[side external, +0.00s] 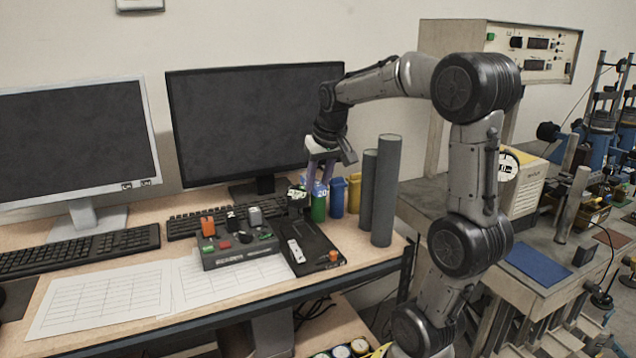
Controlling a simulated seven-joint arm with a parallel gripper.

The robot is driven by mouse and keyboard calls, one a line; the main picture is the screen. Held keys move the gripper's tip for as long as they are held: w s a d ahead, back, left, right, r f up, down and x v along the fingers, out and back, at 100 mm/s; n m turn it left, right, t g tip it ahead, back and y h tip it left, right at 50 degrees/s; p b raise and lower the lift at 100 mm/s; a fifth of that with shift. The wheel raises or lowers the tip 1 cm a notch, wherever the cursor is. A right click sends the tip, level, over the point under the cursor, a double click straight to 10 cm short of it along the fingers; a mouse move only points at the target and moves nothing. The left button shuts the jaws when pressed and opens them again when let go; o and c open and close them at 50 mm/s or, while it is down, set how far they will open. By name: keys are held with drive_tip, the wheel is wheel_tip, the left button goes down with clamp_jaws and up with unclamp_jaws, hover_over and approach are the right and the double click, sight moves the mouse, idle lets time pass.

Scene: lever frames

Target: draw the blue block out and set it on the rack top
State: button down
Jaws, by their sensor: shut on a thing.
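My gripper (319,182) points down over the back right of the desk, in front of the large dark monitor's right edge. Its two fingers come down either side of the top of a small green can-like thing (318,208) with a pale label. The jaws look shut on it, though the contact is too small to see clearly. A blue upright piece (337,198) stands just right of the green one, and a yellow one (354,192) stands beyond it. I cannot make out a clear blue block or a rack.
Two tall grey cylinders (384,190) stand close to the right of the gripper. A control box (238,248) with orange, black and grey levers and a black tray (318,262) lie in front. Monitors, keyboards (80,250) and paper sheets (100,297) fill the left.

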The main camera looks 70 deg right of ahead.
drive_tip(key=shift+r, duration=1.7)
drive_tip(key=shift+s+f+m, duration=0.1)
drive_tip(key=shift+m, duration=0.3)
drive_tip(key=s+a+f, duration=0.4)
drive_tip(key=a, duration=0.4)
drive_tip(key=s+a+f, duration=0.3)
drive_tip(key=s+a, duration=0.1)
drive_tip(key=a, duration=0.5)
approach(276, 274)
drive_tip(key=shift+w+d+f+n, duration=0.3)
drive_tip(key=shift+d+f+n, duration=0.15)
drive_tip(key=shift+d, duration=0.25)
drive_tip(key=shift+w+d+f, duration=0.15)
drive_tip(key=shift+w+f, duration=0.2)
drive_tip(key=shift+f, duration=0.15)
drive_tip(key=shift+w+f, duration=0.2)
drive_tip(key=shift+f, duration=1.6)
